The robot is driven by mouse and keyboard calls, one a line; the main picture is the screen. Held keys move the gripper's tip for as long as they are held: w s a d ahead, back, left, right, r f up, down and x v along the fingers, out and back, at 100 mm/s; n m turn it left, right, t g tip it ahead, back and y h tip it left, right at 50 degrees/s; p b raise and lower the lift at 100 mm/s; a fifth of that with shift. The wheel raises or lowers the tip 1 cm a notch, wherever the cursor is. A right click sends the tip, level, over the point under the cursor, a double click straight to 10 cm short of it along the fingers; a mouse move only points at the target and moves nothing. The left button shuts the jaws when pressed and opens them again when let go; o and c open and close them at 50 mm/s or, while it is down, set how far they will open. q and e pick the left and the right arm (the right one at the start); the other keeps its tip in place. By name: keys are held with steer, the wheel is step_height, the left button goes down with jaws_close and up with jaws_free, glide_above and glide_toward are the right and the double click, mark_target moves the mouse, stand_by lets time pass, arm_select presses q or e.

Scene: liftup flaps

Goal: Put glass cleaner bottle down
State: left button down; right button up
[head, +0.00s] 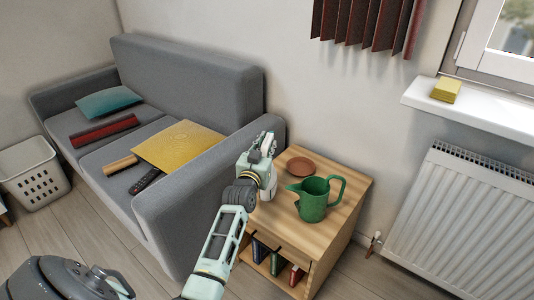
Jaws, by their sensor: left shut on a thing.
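My left gripper (265,150) is over the back left part of the wooden side table (335,215), by the sofa's armrest. It is shut on the glass cleaner bottle (271,187), of which only a small pale part shows below the gripper. The rest of the bottle is hidden by my gripper and wrist. I cannot tell whether its base touches the tabletop. My right gripper is not in view.
A green watering can (313,203) and a brown saucer (301,166) stand on the table, right of my gripper. A grey sofa (190,75) is on the left, a radiator (455,215) on the right. The tabletop's right edge is clear.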

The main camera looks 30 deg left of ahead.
arm_select(q)
steer(key=shift+a+f, duration=0.1)
steer(key=shift+f, duration=0.7)
steer(key=c, duration=2)
jaws_free()
steer(key=shift+f, duration=0.15)
steer(key=o, duration=0.4)
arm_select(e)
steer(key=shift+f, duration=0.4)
arm_select(q)
steer(key=shift+o, duration=0.2)
